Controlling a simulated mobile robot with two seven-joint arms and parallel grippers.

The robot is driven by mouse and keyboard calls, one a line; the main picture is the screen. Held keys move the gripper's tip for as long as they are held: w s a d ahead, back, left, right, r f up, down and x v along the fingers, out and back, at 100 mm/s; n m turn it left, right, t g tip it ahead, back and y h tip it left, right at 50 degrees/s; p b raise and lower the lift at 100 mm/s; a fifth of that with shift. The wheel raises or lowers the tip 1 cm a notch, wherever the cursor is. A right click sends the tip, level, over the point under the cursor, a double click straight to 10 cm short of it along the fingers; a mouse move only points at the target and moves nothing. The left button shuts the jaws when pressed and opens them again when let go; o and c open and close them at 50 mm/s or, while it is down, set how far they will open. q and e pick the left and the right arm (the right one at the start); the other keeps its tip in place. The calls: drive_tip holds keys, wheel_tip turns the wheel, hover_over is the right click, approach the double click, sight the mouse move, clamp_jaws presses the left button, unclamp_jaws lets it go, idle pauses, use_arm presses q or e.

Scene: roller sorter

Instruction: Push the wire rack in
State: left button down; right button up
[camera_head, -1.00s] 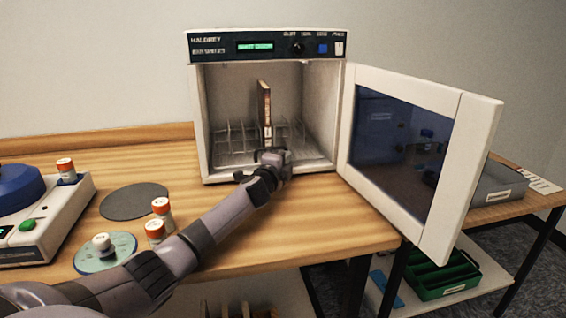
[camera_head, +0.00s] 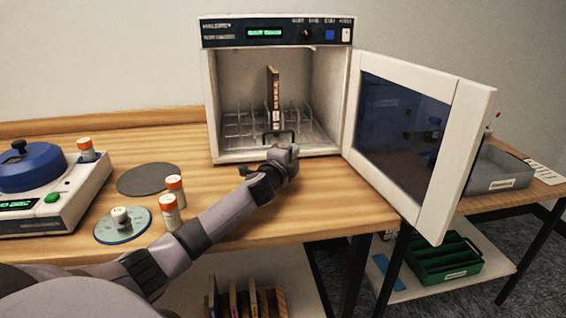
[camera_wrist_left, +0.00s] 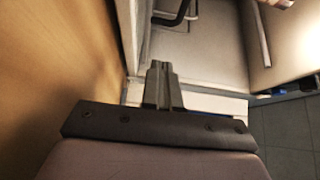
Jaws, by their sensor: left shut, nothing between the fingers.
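The wire rack (camera_head: 240,124) sits low inside the open white oven (camera_head: 214,110). A dark loop handle (camera_head: 279,133) stands at its front. A tall narrow brown piece (camera_head: 272,90) with pale markings stands upright in the rack. My left gripper (camera_head: 291,150) is at the front lip of the oven, just below and right of the handle, shut and empty. In the left wrist view its closed fingers (camera_wrist_left: 160,68) point toward the oven floor, and part of a dark handle (camera_wrist_left: 178,14) shows ahead. My right gripper is not in view.
The oven door (camera_head: 420,150) stands open to the right. Orange-capped vials (camera_head: 174,190), a grey disc (camera_head: 149,179) and a round plate (camera_head: 105,232) lie on the bench at the left, beside a blue-lidded machine (camera_head: 32,167). A green bin (camera_head: 445,256) is at lower right.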

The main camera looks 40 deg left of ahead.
use_arm(q)
drive_tip(key=shift+v, duration=3.25)
drive_tip(key=shift+r, duration=0.1)
